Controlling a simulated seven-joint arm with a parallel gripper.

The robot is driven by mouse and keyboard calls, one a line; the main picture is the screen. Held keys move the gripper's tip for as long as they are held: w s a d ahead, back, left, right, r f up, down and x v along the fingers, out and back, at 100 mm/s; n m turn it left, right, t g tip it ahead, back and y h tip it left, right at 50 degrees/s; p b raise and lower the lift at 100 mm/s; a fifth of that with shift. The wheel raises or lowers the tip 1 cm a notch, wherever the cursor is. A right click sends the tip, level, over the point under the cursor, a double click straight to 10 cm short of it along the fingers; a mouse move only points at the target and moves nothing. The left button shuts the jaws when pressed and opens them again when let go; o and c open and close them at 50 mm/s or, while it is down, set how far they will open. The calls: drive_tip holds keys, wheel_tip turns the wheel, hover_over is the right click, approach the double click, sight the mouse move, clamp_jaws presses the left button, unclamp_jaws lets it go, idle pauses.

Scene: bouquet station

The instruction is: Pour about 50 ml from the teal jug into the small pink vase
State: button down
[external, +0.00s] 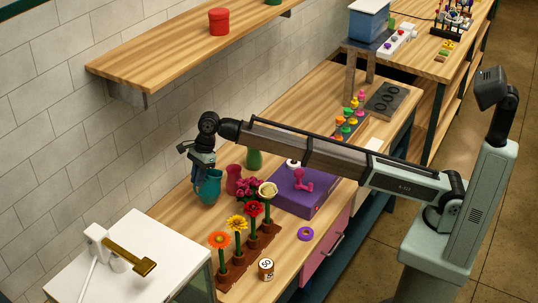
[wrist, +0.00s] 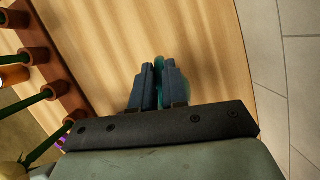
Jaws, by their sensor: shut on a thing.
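The teal jug (external: 208,187) is near the wall side of the table in the external view, and looks upright. My gripper (external: 203,166) is above it and shut on its upper part or handle. In the wrist view a little teal of the jug (wrist: 160,62) shows behind and between the two fingers (wrist: 158,86). Most of the jug is hidden there. The small pink vase (external: 233,180) stands just right of the jug, partly behind the magenta flowers. I cannot tell whether the jug touches the table, nor see the liquid in it.
A row of potted flowers (external: 245,234) stands in front of the vase. A green vase (external: 254,159) is behind it, and a purple box (external: 305,195) is to the right. A small pot marked 50 (external: 266,269) and a purple ring (external: 306,233) lie nearer. A wooden shelf (external: 180,58) hangs above.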

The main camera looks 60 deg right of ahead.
drive_tip(key=s+d+r+t+y, duration=0.1)
drive_tip(key=s+d+r+y, duration=0.1)
drive_tip(key=d+r+y, duration=0.4)
drive_tip(key=d+y, duration=0.2)
drive_tip(key=shift+d+r+t+y, duration=0.2)
drive_tip(key=shift+d+t+y, duration=0.1)
drive_tip(key=shift+d+t, duration=0.1)
idle(0.4)
drive_tip(key=shift+s+d+r+y, duration=0.15)
drive_tip(key=shift+d+r+y, duration=0.1)
drive_tip(key=shift+d+y, duration=0.5)
idle(0.5)
drive_tip(key=shift+s+d+r+t+y, duration=0.1)
drive_tip(key=shift+s+d+t+y, duration=0.1)
drive_tip(key=shift+d+y, duration=0.25)
drive_tip(key=shift+s+d+r+t+y, duration=0.1)
drive_tip(key=shift+d+t+y, duration=0.15)
drive_tip(key=shift+d, duration=0.3)
idle(1.0)
drive_tip(key=shift+r+y, duration=0.1)
drive_tip(key=shift+y, duration=0.25)
idle(0.6)
drive_tip(key=shift+s+d+y+p, duration=0.1)
drive_tip(key=shift+d+y+p, duration=0.25)
drive_tip(key=shift+d+y, duration=0.2)
idle(0.7)
drive_tip(key=shift+a, duration=0.15)
